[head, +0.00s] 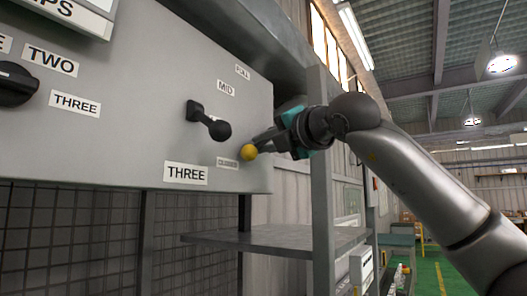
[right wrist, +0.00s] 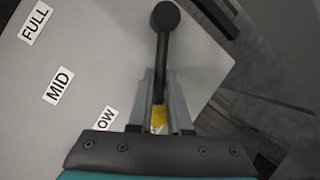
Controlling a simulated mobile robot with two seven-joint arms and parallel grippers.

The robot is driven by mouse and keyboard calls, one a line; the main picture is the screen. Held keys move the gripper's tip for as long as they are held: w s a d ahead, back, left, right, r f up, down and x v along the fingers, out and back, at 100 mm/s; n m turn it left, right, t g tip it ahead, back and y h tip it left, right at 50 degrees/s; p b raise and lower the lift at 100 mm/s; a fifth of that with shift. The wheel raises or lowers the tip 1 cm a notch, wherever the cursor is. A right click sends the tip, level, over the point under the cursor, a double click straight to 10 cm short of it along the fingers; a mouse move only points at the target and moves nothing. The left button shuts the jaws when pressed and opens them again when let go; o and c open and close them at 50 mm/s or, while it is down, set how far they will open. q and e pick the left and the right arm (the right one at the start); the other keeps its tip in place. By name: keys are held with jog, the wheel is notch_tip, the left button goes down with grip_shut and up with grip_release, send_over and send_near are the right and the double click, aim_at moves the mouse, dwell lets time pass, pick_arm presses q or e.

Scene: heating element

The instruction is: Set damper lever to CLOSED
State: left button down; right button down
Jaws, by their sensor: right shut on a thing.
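A black lever with a round knob (head: 220,130) sticks out from the grey panel. In the right wrist view its black knob (right wrist: 165,15) and shaft stand beyond my fingers. A yellow knob (head: 249,152) is at the fingertips of my right gripper (head: 265,142), to the right of and below the black knob. In the right wrist view the gripper (right wrist: 157,100) is shut on this yellow piece (right wrist: 158,118). Labels FULL (head: 243,71) and MID (head: 226,88) show. A label below (head: 228,162) is too small to read. My left gripper is not in view.
A THREE label (head: 185,173) is at the panel's lower edge. A black dial (head: 15,85) is at the far left, by a TWO label (head: 50,60). A grey shelf (head: 270,238) and an upright post (head: 322,180) stand below and right of the panel, close to my right arm.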

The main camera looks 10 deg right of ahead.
jog(key=shift+w+f+n+b, duration=0.1)
jog(key=shift+f+n+b, duration=0.2)
jog(key=shift+f+b, duration=0.1)
jog(key=c, duration=0.8)
grip_release()
jog(key=shift+d+r, duration=0.1)
jog(key=shift+c, duration=0.2)
jog(key=b+v, duration=0.4)
jog(key=v, duration=1.1)
